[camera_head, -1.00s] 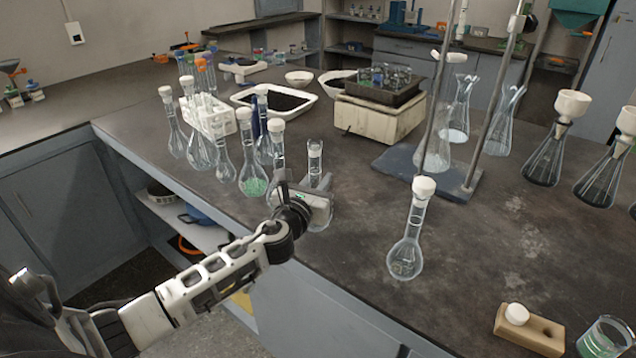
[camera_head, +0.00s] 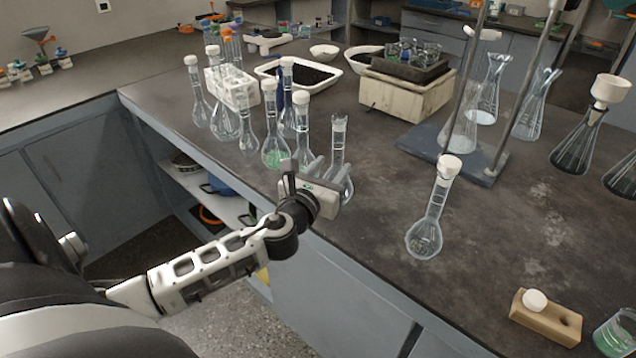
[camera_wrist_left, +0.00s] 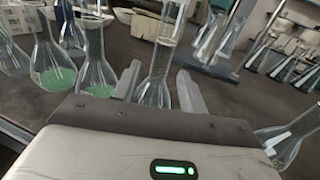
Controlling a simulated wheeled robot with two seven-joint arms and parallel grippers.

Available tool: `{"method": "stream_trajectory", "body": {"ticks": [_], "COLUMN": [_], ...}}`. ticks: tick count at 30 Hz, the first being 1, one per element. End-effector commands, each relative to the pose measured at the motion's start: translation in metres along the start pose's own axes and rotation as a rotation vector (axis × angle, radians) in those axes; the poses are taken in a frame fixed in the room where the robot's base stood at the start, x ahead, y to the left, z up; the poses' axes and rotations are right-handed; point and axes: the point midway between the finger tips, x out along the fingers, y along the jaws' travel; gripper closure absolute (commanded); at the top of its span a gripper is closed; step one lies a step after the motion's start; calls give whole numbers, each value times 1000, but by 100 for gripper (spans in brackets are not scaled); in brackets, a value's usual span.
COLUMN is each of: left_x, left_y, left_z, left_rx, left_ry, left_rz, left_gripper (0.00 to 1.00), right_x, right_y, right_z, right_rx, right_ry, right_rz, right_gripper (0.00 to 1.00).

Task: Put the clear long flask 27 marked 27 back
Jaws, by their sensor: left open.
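A clear long-necked flask without a stopper (camera_head: 338,150) stands upright near the bench's front edge; I cannot read a 27 on it. My left gripper (camera_head: 326,172) is open at this flask, its fingers on either side of the neck. In the left wrist view the flask (camera_wrist_left: 160,70) stands between the two spread fingers (camera_wrist_left: 158,78), with no clear grip on it. Part of the flask's body is hidden by the gripper. Another clear flask with a white stopper (camera_head: 428,228) stands alone to the right. My right gripper is not in view.
Several stoppered flasks, one with green grains (camera_head: 275,152), crowd left of the gripper beside a white tube rack (camera_head: 233,88). A stand with a blue base (camera_head: 480,165) is behind right. A wooden block (camera_head: 560,322) with a white stopper (camera_head: 535,300) and a green-filled beaker (camera_head: 617,335) lie front right.

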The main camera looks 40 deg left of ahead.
Motion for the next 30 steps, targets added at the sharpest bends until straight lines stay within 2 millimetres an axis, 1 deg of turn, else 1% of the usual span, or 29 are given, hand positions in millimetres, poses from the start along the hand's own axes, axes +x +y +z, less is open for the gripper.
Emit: {"method": "stream_trajectory", "body": {"ticks": [1,6,11,14,17,18,20,21,23,24,27,30], "left_x": [-13,-43,-59,-68,-86,-97,-118,-134,-158,-174,-206,-228], "left_y": [0,0,0,-4,-16,-24,-40,-52,-72,-85,-113,-134], "left_z": [-2,-2,-1,-12,-46,-64,-92,-110,-132,-143,-161,-169], "left_rx": [1,-1,-3,-103,-430,-624,-961,-1199,-1552,-1774,-2256,-2593], "left_ry": [3,2,1,38,156,223,332,402,495,546,629,656], "left_rz": [-1,0,0,0,14,35,90,146,251,333,556,756], "left_gripper": [58,58,58,58,58,58,58,58,58,58,58,58], "right_x": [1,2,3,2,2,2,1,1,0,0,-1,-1], "right_y": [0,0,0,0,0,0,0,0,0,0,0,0], "right_z": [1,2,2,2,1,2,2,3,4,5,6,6], "right_rx": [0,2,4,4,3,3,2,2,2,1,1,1], "right_ry": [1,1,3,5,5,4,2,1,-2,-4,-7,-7], "right_rz": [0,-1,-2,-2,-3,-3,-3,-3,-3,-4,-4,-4], "right_gripper": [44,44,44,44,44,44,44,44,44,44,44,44]}}
